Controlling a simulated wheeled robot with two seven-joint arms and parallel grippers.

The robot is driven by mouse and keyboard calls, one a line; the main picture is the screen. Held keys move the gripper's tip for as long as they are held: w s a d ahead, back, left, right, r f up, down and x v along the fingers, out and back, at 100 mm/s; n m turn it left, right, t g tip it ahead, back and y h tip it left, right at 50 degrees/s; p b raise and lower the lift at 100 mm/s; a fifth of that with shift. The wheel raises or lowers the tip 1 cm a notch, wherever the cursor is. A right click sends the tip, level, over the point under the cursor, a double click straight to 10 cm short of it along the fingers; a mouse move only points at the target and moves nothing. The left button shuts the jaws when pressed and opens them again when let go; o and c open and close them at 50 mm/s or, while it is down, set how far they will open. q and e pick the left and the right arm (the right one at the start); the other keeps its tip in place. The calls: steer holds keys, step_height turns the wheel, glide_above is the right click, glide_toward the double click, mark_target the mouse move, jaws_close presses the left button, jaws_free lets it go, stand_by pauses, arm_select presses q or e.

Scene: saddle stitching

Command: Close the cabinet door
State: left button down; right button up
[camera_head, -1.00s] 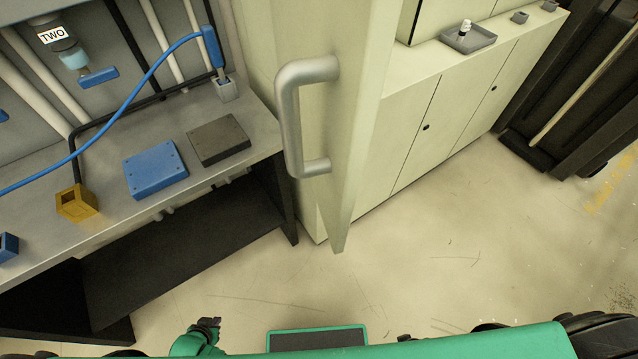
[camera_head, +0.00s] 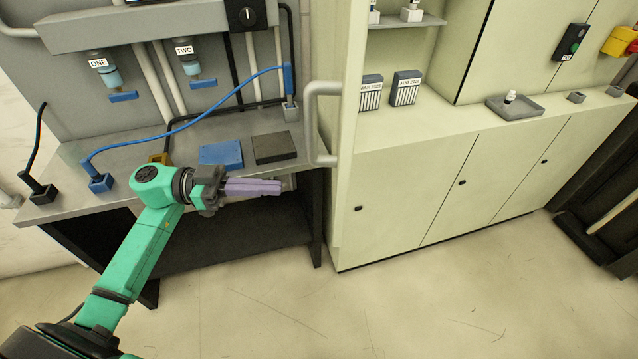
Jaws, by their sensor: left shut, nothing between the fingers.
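The cabinet door (camera_head: 350,130) is a tall cream panel standing open, seen nearly edge-on at the left side of the cream cabinet (camera_head: 430,170). Its grey bar handle (camera_head: 311,125) is on the door's left face. My left gripper (camera_head: 279,187) is shut and empty, its purple fingers pointing right. In the picture it is left of and below the handle, apart from it, in front of the workbench. My right gripper is out of view.
A workbench (camera_head: 110,155) at the left carries a blue block (camera_head: 221,154), a dark block (camera_head: 274,148) and a blue cable (camera_head: 180,128). A grey tray (camera_head: 514,108) and binders (camera_head: 404,88) stand on the cabinet ledge. The floor (camera_head: 390,310) in front is clear.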

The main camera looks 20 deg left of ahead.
arm_select(q)
steer(key=p+x, duration=0.3)
steer(key=x, duration=0.6)
steer(key=shift+s+d+r, duration=0.15)
steer(key=shift+s+d, duration=0.1)
steer(key=shift+d, duration=0.15)
